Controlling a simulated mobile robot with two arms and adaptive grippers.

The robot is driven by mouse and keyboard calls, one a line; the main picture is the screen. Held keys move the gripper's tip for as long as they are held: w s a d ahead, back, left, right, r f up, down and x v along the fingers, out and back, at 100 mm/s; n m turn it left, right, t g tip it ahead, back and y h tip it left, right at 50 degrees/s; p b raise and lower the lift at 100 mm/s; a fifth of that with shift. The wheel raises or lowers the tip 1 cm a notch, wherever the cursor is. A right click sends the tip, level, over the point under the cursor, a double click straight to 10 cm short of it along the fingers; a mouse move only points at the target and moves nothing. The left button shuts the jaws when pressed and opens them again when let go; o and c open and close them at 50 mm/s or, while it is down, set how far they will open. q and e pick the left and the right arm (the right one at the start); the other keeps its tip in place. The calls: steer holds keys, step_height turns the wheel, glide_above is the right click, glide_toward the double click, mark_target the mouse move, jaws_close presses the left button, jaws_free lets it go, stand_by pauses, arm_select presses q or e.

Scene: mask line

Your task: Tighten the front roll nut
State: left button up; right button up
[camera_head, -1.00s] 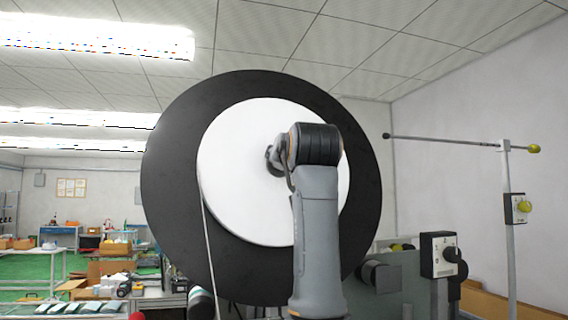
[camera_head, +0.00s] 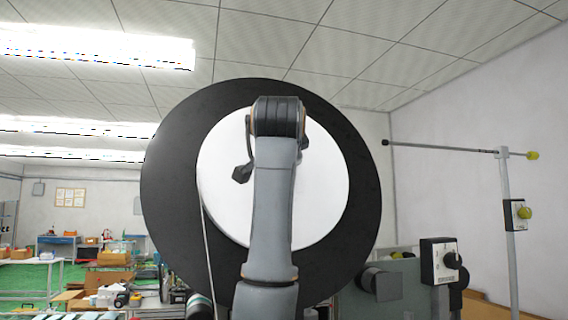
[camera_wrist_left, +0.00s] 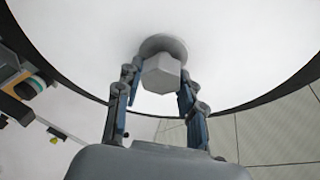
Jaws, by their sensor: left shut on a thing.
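The front roll is a large white roll (camera_head: 325,185) against a black disc (camera_head: 170,190), standing upright in the head view. The front roll nut is a grey hexagonal nut (camera_wrist_left: 162,73) on a round flange at the roll's face in the left wrist view. My left gripper (camera_wrist_left: 157,82) is shut on the nut, with a blue-and-grey finger on each side of it. In the head view my arm rises in front of the roll and hides the nut and most of the gripper. My right gripper is in neither view.
A control box with a dark knob (camera_head: 441,262) stands at the lower right beside a grey panel (camera_head: 405,280). A post (camera_head: 508,220) carries a horizontal rod. Tables with boxes are in the left background. A thin strand runs down the roll's left side.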

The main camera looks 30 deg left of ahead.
arm_select(q)
steer(key=m, duration=0.3)
steer(key=m+g+h+p, duration=0.1)
steer(key=m, duration=0.1)
steer(key=shift+s+a+r+m, duration=0.1)
steer(key=shift+r+m, duration=0.05)
steer(key=shift+m, duration=0.25)
steer(key=shift+p, duration=0.3)
steer(key=o, duration=1)
steer(key=shift+o, duration=0.9)
steer(key=shift+a, duration=0.1)
steer(key=shift+w+a+f, duration=0.1)
steer(key=shift+w+f, duration=0.1)
steer(key=shift+f, duration=0.05)
